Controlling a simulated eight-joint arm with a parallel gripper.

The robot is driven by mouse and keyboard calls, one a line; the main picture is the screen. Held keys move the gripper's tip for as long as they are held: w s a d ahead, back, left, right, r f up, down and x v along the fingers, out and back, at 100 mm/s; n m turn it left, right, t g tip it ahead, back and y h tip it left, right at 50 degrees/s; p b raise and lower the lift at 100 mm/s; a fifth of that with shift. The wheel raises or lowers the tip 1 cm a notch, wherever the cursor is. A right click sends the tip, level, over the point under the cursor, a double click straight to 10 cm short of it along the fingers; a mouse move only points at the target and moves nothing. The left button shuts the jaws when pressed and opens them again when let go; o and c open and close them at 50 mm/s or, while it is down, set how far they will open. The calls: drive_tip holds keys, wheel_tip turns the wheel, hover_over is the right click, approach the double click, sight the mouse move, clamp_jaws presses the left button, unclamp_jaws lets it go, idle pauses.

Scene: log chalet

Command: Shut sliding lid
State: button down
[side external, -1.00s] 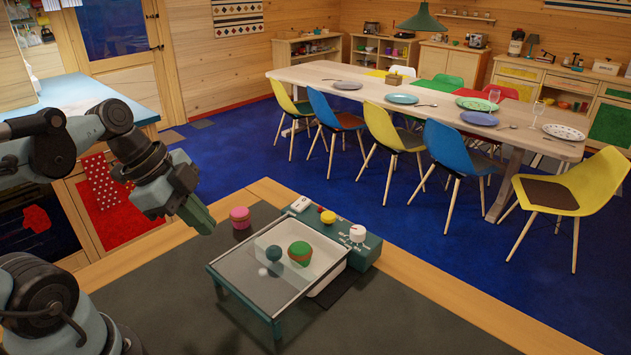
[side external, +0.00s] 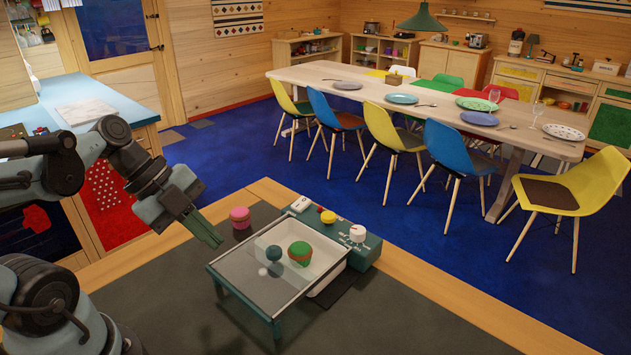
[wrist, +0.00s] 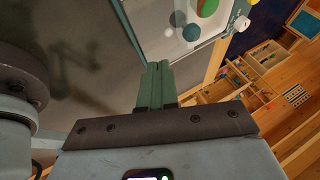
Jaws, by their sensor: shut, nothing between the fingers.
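A white box (side external: 330,279) stands on the dark work surface. Its clear sliding lid (side external: 240,272) has a teal front rail and sits shifted toward the lower left, overhanging the box on that side. The back right part of the box looks uncovered. A green and orange round thing (side external: 300,252), a teal ball (side external: 274,253) and a small white ball (side external: 263,271) show in or through it. My gripper (side external: 217,241) is shut and empty, above and left of the lid, apart from it. In the wrist view its green fingers (wrist: 156,72) are together, with the lid edge (wrist: 132,28) beyond.
A pink round item (side external: 240,217) stands near my gripper. The dark surface in front is clear.

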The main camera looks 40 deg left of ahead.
approach(273, 268)
drive_tip(key=s+f, duration=0.1)
drive_tip(key=s+d+f, duration=0.1)
drive_tip(key=shift+s+d+f, duration=0.2)
drive_tip(key=shift+s+f, duration=0.05)
drive_tip(key=shift+f, duration=0.15)
drive_tip(key=shift+w+d+f, duration=0.1)
drive_tip(key=shift+w, duration=0.85)
drive_tip(key=shift+w+d+f, duration=0.15)
drive_tip(key=shift+w, duration=0.75)
drive_tip(key=shift+w, duration=0.1)
drive_tip(key=w, duration=1)
drive_tip(key=shift+w+a, duration=0.15)
